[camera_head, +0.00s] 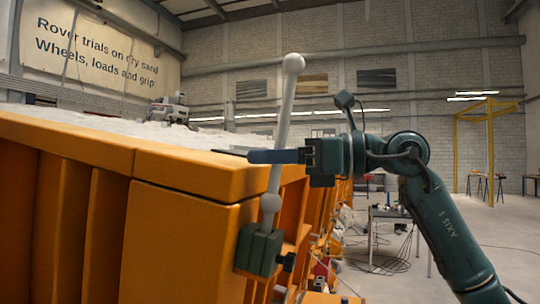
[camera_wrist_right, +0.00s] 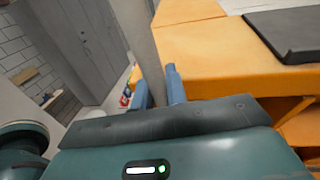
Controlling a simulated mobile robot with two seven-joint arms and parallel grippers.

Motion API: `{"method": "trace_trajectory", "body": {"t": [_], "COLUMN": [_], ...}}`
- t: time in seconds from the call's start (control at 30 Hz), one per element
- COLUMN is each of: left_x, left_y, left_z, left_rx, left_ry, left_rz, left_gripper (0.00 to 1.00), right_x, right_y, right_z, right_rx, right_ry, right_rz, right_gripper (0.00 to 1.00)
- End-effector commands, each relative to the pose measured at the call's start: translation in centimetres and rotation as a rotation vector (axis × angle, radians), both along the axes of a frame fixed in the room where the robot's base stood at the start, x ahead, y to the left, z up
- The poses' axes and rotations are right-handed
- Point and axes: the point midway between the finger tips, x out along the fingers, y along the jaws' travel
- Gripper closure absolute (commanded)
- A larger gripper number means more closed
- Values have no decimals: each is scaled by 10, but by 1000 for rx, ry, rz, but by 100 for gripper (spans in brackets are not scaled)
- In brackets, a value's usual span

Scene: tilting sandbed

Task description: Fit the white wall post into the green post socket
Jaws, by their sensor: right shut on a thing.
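The white wall post (camera_head: 283,110) is a slim pole with a ball at its top and another ball low down. It stands nearly upright, its top leaning slightly right. My right gripper (camera_head: 273,156) is shut on the post at mid-height, its blue fingers pointing left. In the right wrist view the post (camera_wrist_right: 140,42) rises between the blue fingers. The green post socket (camera_head: 258,250) is fixed on the end of the orange sandbed. The post's short lower stem meets the socket's top in the picture; I cannot tell how deep it sits. My left gripper is out of view.
The orange sandbed wall (camera_head: 190,195) fills the left, with pale sand and a small rover (camera_head: 172,108) behind. A dark flat panel (camera_wrist_right: 290,30) lies on the bed's edge. A table (camera_head: 388,215) with cables stands behind my right arm. Open floor lies at right.

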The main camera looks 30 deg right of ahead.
Motion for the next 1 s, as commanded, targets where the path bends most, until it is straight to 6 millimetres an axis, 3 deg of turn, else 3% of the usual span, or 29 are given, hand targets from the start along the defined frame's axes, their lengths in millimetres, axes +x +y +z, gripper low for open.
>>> {"method": "trace_trajectory", "body": {"t": [0.3, 0.33, 0.6, 1.0], "left_x": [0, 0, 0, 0], "left_y": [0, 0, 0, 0], "left_z": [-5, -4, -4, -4], "left_rx": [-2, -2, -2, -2], "left_ry": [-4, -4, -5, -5], "left_rz": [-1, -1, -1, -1], "left_gripper": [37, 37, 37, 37], "right_x": [1, 1, 1, 2], "right_y": [1, 1, 2, 3], "right_z": [-9, -8, -10, -12], "right_rx": [0, -1, -5, -6], "right_ry": [0, 1, 5, 10], "right_rz": [0, 0, 3, 4], "right_gripper": [100, 83, 61, 60]}}
